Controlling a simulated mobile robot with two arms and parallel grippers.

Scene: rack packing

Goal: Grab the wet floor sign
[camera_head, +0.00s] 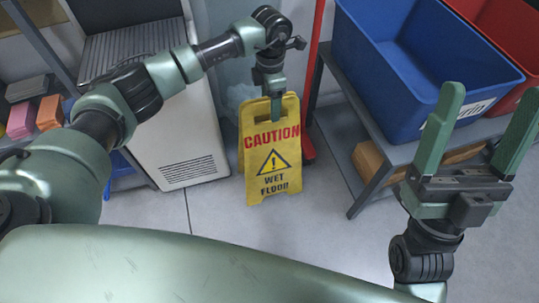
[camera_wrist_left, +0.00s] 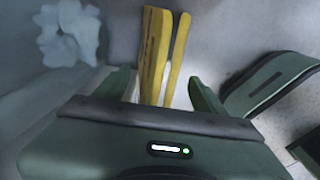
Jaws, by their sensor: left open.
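The yellow wet floor sign (camera_head: 268,155) stands upright on the grey floor, with "CAUTION" in red and a warning triangle on its face. My left gripper (camera_head: 273,97) points down at the top of the sign, overlapping its upper edge in the head view. In the left wrist view the sign's two yellow panels (camera_wrist_left: 160,55) show between the open fingers of my left gripper (camera_wrist_left: 165,85). I cannot tell whether the fingers touch the sign. My right gripper (camera_head: 487,132) is open and empty at the right, its fingers pointing up.
A white cabinet (camera_head: 185,140) stands left of the sign. A red pole (camera_head: 314,50) is just behind it. At the right a grey rack (camera_head: 400,155) holds a blue bin (camera_head: 400,80) and a red bin (camera_head: 505,35). The floor in front of the sign is clear.

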